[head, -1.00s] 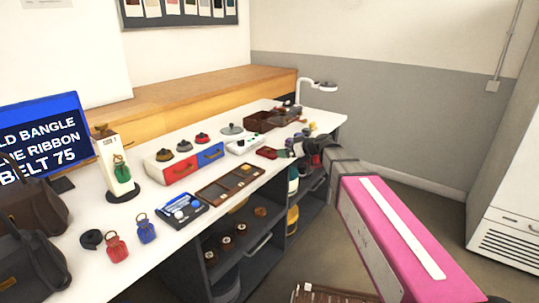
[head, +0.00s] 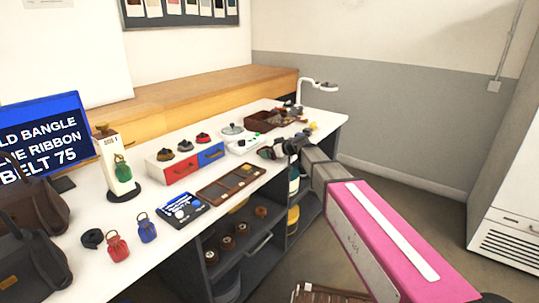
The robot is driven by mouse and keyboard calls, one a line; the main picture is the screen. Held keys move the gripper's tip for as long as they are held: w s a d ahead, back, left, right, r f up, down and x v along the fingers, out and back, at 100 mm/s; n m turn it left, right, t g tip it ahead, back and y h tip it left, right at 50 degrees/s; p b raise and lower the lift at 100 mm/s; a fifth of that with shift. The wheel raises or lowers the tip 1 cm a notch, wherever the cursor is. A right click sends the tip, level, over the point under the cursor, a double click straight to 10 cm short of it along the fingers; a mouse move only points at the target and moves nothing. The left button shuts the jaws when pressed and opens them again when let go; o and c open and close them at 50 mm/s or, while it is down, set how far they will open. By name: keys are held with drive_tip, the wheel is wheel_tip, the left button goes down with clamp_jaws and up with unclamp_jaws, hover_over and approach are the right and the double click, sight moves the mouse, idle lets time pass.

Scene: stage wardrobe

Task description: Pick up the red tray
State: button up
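The small dark red tray (head: 266,153) lies on the white table, right of the drawer unit and near the front edge. In the head view it is now mostly hidden behind my gripper. My gripper (head: 274,151) is a small dark shape at the end of my arm, at the tray's place over the table. I cannot tell whether its fingers touch the tray, or whether they are open or shut.
A brown compartment tray (head: 230,185) and a blue-black tray (head: 181,210) lie left of my gripper. Behind stand a red-and-blue drawer unit (head: 183,167), a white device (head: 243,145) and a brown box (head: 262,121). A white lamp (head: 318,85) stands at the far end.

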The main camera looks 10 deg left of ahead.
drive_tip(key=c, duration=0.9)
drive_tip(key=shift+r, duration=0.15)
